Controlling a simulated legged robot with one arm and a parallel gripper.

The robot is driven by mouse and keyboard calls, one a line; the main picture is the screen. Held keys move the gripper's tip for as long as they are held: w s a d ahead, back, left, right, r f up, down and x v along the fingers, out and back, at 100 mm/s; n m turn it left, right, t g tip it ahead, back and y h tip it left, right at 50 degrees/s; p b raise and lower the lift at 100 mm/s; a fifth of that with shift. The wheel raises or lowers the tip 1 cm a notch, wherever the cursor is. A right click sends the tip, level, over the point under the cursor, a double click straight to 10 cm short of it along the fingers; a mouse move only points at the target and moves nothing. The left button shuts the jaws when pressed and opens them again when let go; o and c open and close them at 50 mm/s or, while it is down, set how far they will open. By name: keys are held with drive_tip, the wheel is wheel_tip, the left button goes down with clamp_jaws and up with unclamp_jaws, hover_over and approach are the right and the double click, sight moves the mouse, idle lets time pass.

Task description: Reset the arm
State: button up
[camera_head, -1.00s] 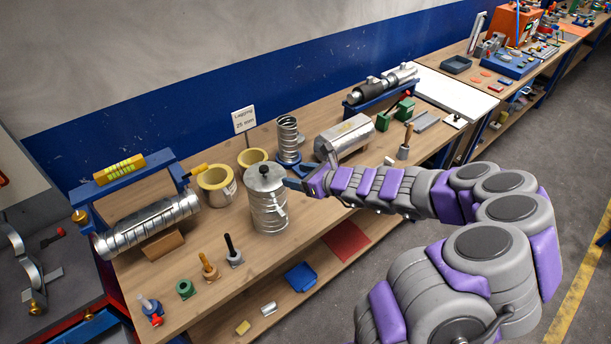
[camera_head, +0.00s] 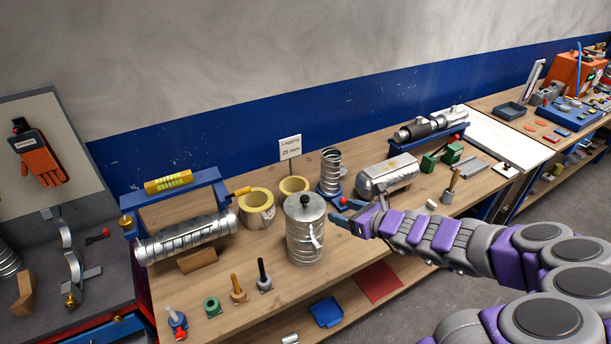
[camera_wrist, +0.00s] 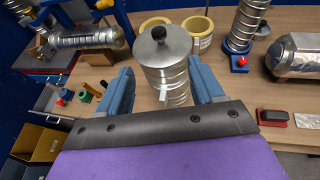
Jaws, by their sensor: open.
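My gripper (camera_head: 341,213) reaches in from the right in the head view, above the wooden workbench (camera_head: 250,300). In the wrist view the canister (camera_wrist: 166,75) appears beyond and between the fingers. I cannot tell whether a finger touches it.
Yellow-lined rings (camera_head: 257,208), a spiral duct coil (camera_head: 331,172) and a lying metal cylinder (camera_head: 388,177) stand behind. A silver duct (camera_head: 186,238) lies in a blue frame at left. Several small tools (camera_head: 238,288) line the front edge. A lower shelf holds a blue tray (camera_head: 326,312).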

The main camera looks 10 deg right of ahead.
drive_tip(key=s+a+r+n+g+y+b, duration=0.2)
drive_tip(key=s+a+r+n+y+b, duration=0.15)
drive_tip(key=a+n, duration=0.6)
drive_tip(key=s+a+n+g+b, duration=0.3)
drive_tip(key=s+a+n+g, duration=0.3)
drive_tip(key=s+a+n, duration=0.4)
drive_tip(key=s+d+f+n+g+h+b, duration=0.1)
drive_tip(key=s+f+n+g+h+b, duration=0.1)
drive_tip(key=s, duration=0.7)
drive_tip(key=s+d+f+n+g+h+b, duration=0.2)
drive_tip(key=s+f+n+h, duration=0.2)
drive_tip(key=s, duration=0.6)
drive_tip(key=shift+d+f+n+g+h+b, duration=0.35)
drive_tip(key=shift+f+n, duration=0.5)
drive_tip(key=shift+n, duration=0.3)
drive_tip(key=s+d+h, duration=0.1)
drive_tip(key=s+d, duration=0.1)
drive_tip(key=s+d+n+h+b, duration=0.1)
drive_tip(key=s+d, duration=0.1)
drive_tip(key=s+d+f+n+h, duration=0.1)
drive_tip(key=s+d, duration=0.1)
drive_tip(key=d, duration=0.1)
drive_tip(key=shift+s+d+f+g+h+b, duration=0.1)
drive_tip(key=shift+s+g+h+b, duration=0.1)
drive_tip(key=shift+g+h+b, duration=0.15)
